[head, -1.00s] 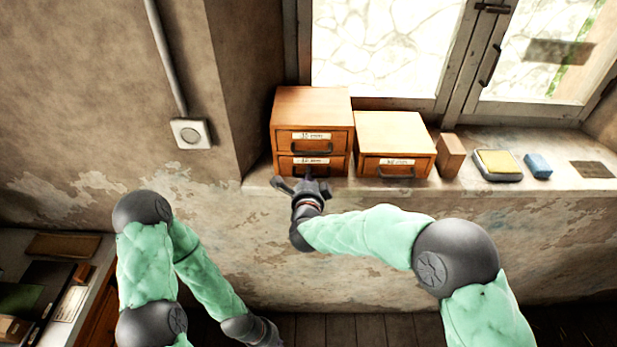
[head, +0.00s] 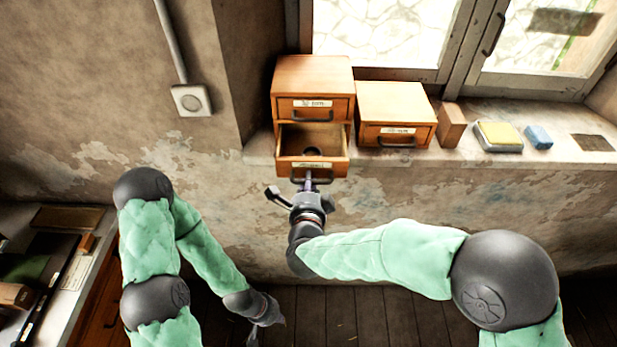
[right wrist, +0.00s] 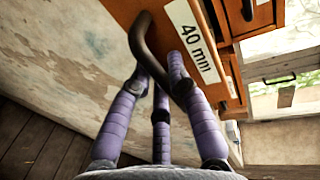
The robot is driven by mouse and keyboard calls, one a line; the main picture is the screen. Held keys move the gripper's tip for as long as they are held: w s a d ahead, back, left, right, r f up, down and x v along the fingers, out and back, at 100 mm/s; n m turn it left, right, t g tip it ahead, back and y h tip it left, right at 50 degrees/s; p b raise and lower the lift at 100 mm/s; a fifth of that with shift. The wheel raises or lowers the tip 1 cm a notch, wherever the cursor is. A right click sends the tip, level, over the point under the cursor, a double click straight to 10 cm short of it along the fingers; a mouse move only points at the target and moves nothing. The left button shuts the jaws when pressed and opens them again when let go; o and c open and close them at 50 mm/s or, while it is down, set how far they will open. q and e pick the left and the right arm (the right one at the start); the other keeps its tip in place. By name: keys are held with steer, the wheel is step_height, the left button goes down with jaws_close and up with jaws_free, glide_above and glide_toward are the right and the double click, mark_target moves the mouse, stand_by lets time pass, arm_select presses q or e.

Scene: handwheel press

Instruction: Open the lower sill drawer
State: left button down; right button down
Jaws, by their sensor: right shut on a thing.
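The lower sill drawer (head: 312,165) is the bottom drawer of the left, two-drawer wooden cabinet (head: 313,76) on the window sill. It is pulled out, and a dark round thing shows on its floor. My right gripper (head: 308,184) is at the drawer's front, shut on its dark handle (right wrist: 148,48). In the right wrist view the purple fingers (right wrist: 160,90) close around the handle, beside a label reading "40 mm". My left gripper (head: 268,318) hangs low over the floor, away from the cabinet; its jaws are too small to judge.
The upper drawer (head: 312,108) is closed. A single-drawer wooden box (head: 395,103), a wooden block (head: 451,125), a yellow-topped pad (head: 498,135) and a blue block (head: 538,136) stand to the right on the sill (head: 560,153). A desk (head: 85,290) stands at the left.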

steer(key=shift+w, duration=0.1)
steer(key=c, duration=1.4)
jaws_free()
steer(key=shift+c, duration=0.2)
steer(key=v, duration=1.2)
steer(key=w+d+f+n+g+y+b, duration=0.1)
steer(key=d+f+n+g, duration=0.15)
steer(key=f, duration=0.65)
steer(key=w+d+f+n+g+b, duration=0.1)
steer(key=d+f+n+g+b, duration=0.2)
steer(key=f, duration=0.6)
steer(key=w+d+f+n+g+y, duration=0.15)
steer(key=f+n, duration=0.25)
steer(key=f, duration=0.5)
steer(key=s+d+f+n+g+b, duration=0.1)
steer(key=s+d+f+n+g, duration=0.1)
steer(key=s+f, duration=0.5)
steer(key=s+d+f+n+g+y+b, duration=0.1)
steer(key=s+f+n+g, duration=0.3)
steer(key=f, duration=0.7)
steer(key=s+d+g, duration=0.1)
steer(key=s+g, duration=0.1)
steer(key=s, duration=0.2)
steer(key=shift+f, duration=0.25)
